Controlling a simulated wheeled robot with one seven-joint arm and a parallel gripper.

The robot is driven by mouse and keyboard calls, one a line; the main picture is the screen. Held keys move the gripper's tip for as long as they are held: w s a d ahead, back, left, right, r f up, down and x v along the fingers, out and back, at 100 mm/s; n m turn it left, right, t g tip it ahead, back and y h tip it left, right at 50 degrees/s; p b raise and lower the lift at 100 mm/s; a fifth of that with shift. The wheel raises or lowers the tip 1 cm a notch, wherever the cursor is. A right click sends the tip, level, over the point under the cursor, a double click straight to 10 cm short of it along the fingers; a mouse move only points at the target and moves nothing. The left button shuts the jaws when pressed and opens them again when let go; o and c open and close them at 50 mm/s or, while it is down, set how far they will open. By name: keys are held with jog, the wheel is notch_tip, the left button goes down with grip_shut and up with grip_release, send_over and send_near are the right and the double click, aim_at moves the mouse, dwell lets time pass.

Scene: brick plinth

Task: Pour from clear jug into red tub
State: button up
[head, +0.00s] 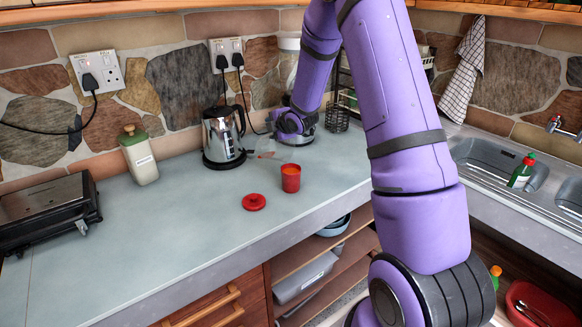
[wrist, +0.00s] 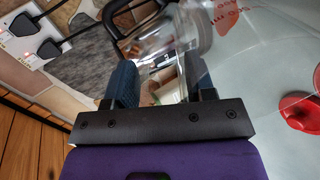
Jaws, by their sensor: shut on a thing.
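The red tub (head: 291,180) stands upright and open on the counter, with orange showing inside its rim. The clear jug (head: 272,149) is hard to make out in the head view, just behind and left of the tub, below my gripper (head: 280,135). In the wrist view my gripper (wrist: 159,78) is shut on the clear jug (wrist: 172,42), whose glassy wall shows between and beyond the dark fingers. Red printed markings show on it. The jug looks tilted in the wrist view. I cannot tell whether anything is flowing from it.
A red lid (head: 254,202) lies on the counter left of the tub. A steel kettle (head: 223,138) stands left of my gripper, with plugged sockets behind. A green-capped canister (head: 138,156) and a black grill (head: 48,213) are further left. The front counter is clear.

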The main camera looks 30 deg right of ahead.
aim_at(272, 143)
jog(key=shift+w+r+g, duration=0.1)
jog(key=shift+w+g, duration=0.7)
jog(key=shift+g, duration=0.1)
jog(key=shift+w+f+g+p, duration=0.4)
jog(key=shift+w+f+g, duration=0.35)
jog(key=shift+f+g, duration=0.3)
jog(key=shift+w, duration=0.1)
jog(key=shift+w+r, duration=0.1)
jog(key=shift+w+f+g, duration=0.35)
jog(key=shift+g, duration=0.3)
jog(key=shift+w+a+f+g, duration=0.15)
jog(key=shift+w+f+g, duration=0.65)
jog(key=shift+w+f, duration=0.25)
jog(key=shift+w+a+f+g+p, duration=0.1)
jog(key=shift+w+f+g, duration=0.3)
jog(key=shift+w+g, duration=0.5)
jog(key=shift+w+d+f+g+p, duration=0.1)
jog(key=shift+w+f+g, duration=0.25)
jog(key=shift+w+g, duration=0.55)
jog(key=shift+w+a+f+g+p, duration=0.1)
jog(key=shift+w+f+g, duration=0.3)
jog(key=shift+w+g, duration=0.5)
